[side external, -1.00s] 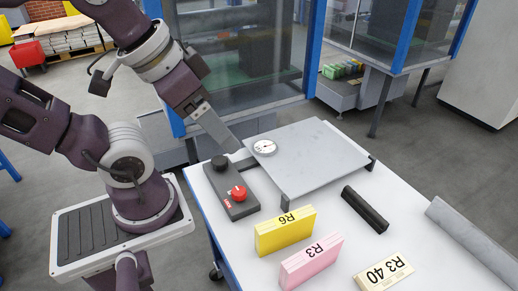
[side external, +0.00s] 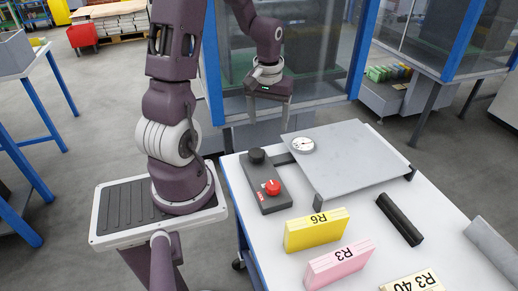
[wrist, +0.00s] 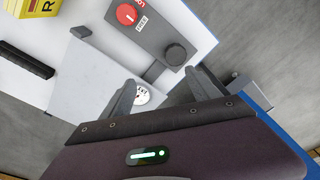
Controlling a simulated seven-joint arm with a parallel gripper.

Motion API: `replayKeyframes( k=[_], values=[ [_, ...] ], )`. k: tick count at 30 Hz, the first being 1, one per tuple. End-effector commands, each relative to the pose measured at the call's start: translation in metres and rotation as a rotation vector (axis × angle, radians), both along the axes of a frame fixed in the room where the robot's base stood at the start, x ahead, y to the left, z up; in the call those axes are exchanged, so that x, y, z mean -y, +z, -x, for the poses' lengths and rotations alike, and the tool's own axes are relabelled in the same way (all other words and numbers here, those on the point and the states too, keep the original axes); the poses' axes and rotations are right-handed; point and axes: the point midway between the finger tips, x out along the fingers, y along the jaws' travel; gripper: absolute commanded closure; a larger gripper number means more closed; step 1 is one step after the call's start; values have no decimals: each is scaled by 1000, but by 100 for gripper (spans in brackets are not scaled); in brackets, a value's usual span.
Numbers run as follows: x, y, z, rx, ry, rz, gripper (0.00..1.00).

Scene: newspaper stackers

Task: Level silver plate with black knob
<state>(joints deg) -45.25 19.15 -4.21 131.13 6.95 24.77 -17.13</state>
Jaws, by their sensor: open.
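The silver plate (side external: 352,172) rests on the white table, with supports under its edges; it also shows in the wrist view (wrist: 85,85). I cannot tell if it is level. A round white dial gauge (side external: 301,144) sits on its left corner. The black knob (side external: 257,156) is on a dark grey control box (side external: 262,182), left of the plate, beside a red knob (side external: 272,187). In the wrist view the black knob (wrist: 175,54) is ahead of the fingertips. My gripper (side external: 268,118) is open and empty, raised beyond the box near the table's back edge.
A yellow R6 block (side external: 316,231), a pink R3 block (side external: 340,265) and a cream R3 40 block stand at the front. A glass-panelled machine with blue posts (side external: 357,45) stands behind.

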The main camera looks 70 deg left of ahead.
Motion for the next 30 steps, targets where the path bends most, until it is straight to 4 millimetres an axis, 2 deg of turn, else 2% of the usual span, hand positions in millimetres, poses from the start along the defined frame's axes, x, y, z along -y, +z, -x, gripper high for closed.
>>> replayKeyframes(
  k=[1,3,5,8,15,20,27,30],
  values=[
    [-15,-23,8,-22,71,34,30],
    [-29,-45,15,-34,139,62,30],
    [-35,-57,20,-40,175,77,30],
    [-38,-70,23,-43,197,86,30],
    [-37,-116,23,-46,193,87,30],
    [-37,-132,23,-44,192,84,30],
    [-38,-133,22,-42,192,83,30],
    [-38,-133,22,-42,192,83,47]
  ],
)
